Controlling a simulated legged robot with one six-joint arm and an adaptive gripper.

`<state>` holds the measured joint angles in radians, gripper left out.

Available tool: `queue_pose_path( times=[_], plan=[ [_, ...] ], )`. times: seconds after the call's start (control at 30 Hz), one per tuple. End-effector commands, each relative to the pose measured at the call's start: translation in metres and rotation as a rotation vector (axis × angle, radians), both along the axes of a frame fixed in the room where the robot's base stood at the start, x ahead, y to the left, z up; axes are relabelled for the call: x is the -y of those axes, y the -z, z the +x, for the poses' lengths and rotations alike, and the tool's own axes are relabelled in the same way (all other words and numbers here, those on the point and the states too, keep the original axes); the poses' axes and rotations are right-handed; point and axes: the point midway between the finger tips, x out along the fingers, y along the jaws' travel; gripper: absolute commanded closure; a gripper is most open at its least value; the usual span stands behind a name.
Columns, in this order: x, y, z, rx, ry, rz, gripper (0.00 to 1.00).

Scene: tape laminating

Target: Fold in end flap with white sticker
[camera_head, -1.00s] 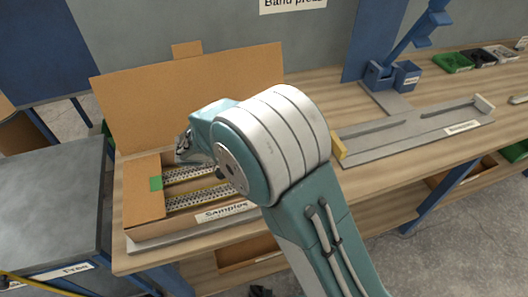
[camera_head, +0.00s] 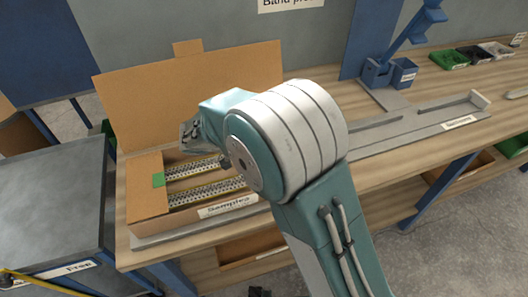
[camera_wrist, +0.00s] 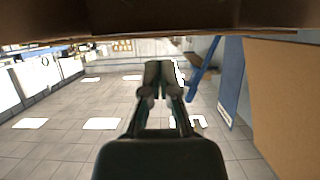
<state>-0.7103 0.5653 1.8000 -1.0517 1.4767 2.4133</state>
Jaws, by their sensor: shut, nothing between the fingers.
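An open cardboard box (camera_head: 188,217) with a "Samples" label stands at the left of the bench, its tall lid (camera_head: 205,85) upright at the back. Its left end flap (camera_head: 147,196) lies folded inward and carries a green sticker (camera_head: 158,180). Perforated strips (camera_head: 205,190) lie inside. The right end is hidden behind my arm, and I see no white sticker. My gripper (camera_head: 190,133) is shut and empty, above the box in front of the lid. It also shows in the wrist view (camera_wrist: 158,68), with brown cardboard (camera_wrist: 288,105) at right and a brown band along the top.
A grey fixture (camera_head: 425,125) lies on the wooden bench right of the box. A blue press (camera_head: 385,72) stands behind it. Small bins (camera_head: 450,60) line the far right. A grey table (camera_head: 50,190) stands at left.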

Motion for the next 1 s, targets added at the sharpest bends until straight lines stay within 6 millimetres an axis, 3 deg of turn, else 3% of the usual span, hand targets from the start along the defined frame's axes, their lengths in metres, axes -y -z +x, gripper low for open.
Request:
queue_pose_path(
  times=[0.03, 0.3, 0.53, 1.0],
  plan=[
    [-0.002, -0.01, 0.004, 0.008, -0.001, 0.0, 1.0],
    [-0.051, 0.015, -0.016, 0.007, -0.01, -0.004, 1.0],
    [-0.079, 0.029, -0.029, 0.009, -0.007, -0.001, 1.0],
    [-0.09, 0.029, -0.032, -0.008, -0.016, 0.017, 1.0]
  ],
)
